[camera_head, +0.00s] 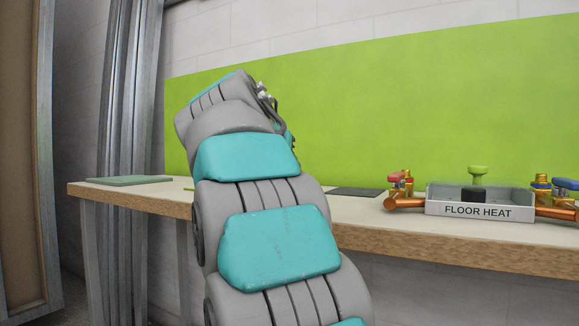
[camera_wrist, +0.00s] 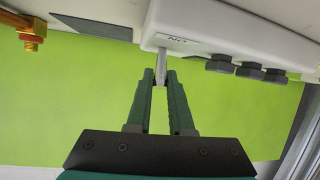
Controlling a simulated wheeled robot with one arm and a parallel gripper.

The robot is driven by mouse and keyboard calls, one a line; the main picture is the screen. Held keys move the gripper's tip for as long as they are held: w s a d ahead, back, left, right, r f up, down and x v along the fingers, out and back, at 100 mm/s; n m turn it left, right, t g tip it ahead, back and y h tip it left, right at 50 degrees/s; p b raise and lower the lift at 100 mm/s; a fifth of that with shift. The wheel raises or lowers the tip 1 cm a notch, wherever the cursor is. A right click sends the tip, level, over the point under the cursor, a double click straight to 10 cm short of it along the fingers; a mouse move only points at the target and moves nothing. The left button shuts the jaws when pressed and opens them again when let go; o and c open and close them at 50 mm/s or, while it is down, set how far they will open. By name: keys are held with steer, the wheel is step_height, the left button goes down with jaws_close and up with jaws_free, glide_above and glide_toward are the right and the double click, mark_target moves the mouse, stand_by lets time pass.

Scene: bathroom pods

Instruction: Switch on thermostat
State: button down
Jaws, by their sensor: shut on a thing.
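The thermostat appears to be the white box (camera_wrist: 225,28) at the top of the wrist view, with several dark knobs and a small label that seems to read ON upside down. A short metal switch lever (camera_wrist: 161,66) sticks out from its edge near the label. My gripper (camera_wrist: 160,77) has its green fingers on either side of this lever and is shut on it. In the head view my arm hides the gripper and the white box.
A wooden shelf (camera_head: 400,224) runs along the green wall panel (camera_head: 420,110). A FLOOR HEAT tray (camera_head: 480,198) with copper pipes and valves stands at its right. A flat green mat (camera_head: 130,180) lies at the left end, and a dark mat (camera_head: 356,191) lies right of my arm.

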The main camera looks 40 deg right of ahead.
steer(key=c, duration=0.8)
jaws_free()
steer(key=p+v, duration=0.1)
steer(key=v, duration=0.7)
steer(key=shift+w, duration=0.1)
